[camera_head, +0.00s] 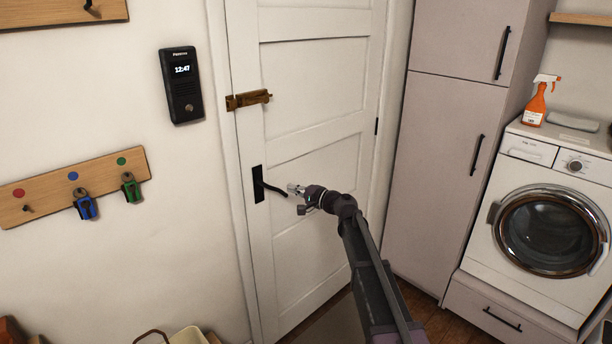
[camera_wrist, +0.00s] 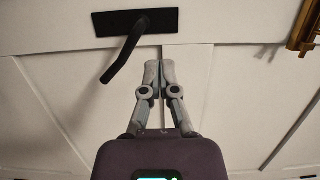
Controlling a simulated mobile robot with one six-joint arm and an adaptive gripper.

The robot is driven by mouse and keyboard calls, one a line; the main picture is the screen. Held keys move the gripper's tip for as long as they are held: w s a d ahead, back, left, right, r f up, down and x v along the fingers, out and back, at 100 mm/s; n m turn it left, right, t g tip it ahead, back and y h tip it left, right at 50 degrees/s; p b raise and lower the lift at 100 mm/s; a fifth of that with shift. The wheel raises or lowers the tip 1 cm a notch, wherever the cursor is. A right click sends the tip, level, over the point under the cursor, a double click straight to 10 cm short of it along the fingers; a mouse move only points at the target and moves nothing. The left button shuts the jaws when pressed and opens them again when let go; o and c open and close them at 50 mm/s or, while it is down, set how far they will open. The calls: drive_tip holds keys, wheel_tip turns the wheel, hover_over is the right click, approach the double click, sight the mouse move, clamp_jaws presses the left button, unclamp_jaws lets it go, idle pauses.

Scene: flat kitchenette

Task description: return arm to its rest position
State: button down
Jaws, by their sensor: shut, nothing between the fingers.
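My arm reaches forward from the lower right in the head view, with my gripper (camera_head: 294,188) in front of the white door (camera_head: 312,85). The gripper is beside the black door handle (camera_head: 270,187). In the wrist view the two grey fingers of my gripper (camera_wrist: 152,68) are shut together with nothing between them. The black handle (camera_wrist: 128,48) lies just beyond and to the left of the fingertips there. I cannot tell whether the fingers touch it.
Left are a black intercom (camera_head: 181,86) and a wooden key rack (camera_head: 50,190). Right are a tall cabinet (camera_head: 435,150) and a washing machine (camera_head: 545,225) with an orange spray bottle (camera_head: 537,103) on top.

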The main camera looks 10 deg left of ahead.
drive_tip(key=s+d+f+n+g+h+p, duration=0.1)
drive_tip(key=s+d+f+h, duration=0.3)
drive_tip(key=s+d, duration=0.6)
drive_tip(key=s+d+f+n+g+h+p, duration=0.2)
drive_tip(key=s+d+f+h, duration=0.3)
drive_tip(key=s+d, duration=0.6)
drive_tip(key=s+d+f+n+g+h+p, duration=0.1)
drive_tip(key=s+d+f+g+h+p, duration=0.1)
drive_tip(key=s+d+f+g+h, duration=0.2)
drive_tip(key=s+d+h, duration=0.3)
drive_tip(key=s+d, duration=0.4)
drive_tip(key=d, duration=0.4)
drive_tip(key=shift+s+d+f+n+h, duration=0.15)
drive_tip(key=shift+d+f+n+h, duration=0.05)
drive_tip(key=shift+n+h, duration=0.1)
